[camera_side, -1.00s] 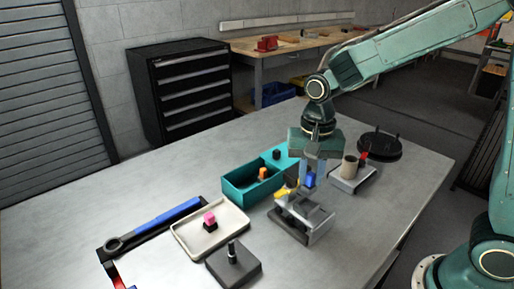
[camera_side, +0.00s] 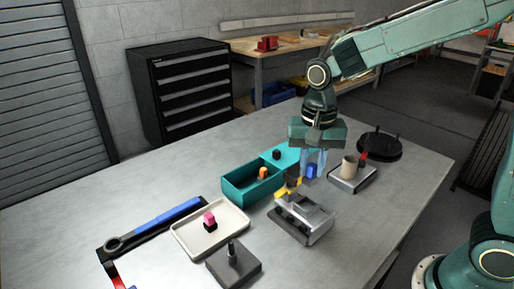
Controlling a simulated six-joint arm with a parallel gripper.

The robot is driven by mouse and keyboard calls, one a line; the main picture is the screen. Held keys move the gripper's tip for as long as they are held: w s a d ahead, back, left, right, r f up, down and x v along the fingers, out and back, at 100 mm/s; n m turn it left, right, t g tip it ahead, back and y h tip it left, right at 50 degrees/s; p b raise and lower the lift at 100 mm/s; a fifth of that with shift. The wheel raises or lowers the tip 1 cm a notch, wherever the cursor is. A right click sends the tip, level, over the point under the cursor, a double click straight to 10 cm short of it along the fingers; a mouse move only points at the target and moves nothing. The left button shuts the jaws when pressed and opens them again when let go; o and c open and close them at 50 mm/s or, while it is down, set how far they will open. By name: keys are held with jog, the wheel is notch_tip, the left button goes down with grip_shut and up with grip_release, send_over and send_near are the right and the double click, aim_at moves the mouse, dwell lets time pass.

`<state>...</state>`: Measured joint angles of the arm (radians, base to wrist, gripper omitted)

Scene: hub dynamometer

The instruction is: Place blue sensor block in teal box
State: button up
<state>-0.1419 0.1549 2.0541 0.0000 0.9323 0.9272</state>
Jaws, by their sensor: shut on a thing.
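My gripper (camera_side: 313,163) points down above the grey metal fixture (camera_side: 303,220) and is shut on the blue sensor block (camera_side: 311,171). The block hangs between the fingertips, clear of the fixture. The teal box (camera_side: 237,194) stands to the left of my gripper, open at the top, with an orange-topped block (camera_side: 263,172) at its right part. A teal panel with a black knob (camera_side: 276,154) lies just behind the box.
A cream tray (camera_side: 240,228) with a pink-topped block (camera_side: 209,219) lies front left. A dark block with a peg (camera_side: 233,264) stands in front. A blue-handled wrench (camera_side: 160,222) lies left. A beige cup (camera_side: 349,166) and a black round stand (camera_side: 380,145) are right.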

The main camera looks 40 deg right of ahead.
jog(key=w+r, duration=0.3)
jog(key=w, duration=0.6)
jog(key=w+r, duration=0.3)
jog(key=w, duration=0.7)
jog(key=shift+r, duration=0.35)
jog(key=shift+f, duration=0.1)
notch_tip(320, 180, down, 20)
jog(key=shift+r, duration=0.1)
dwell(0.4)
jog(key=o, duration=0.9)
notch_tip(320, 180, up, 12)
jog(key=shift+r, duration=0.1)
dwell(0.4)
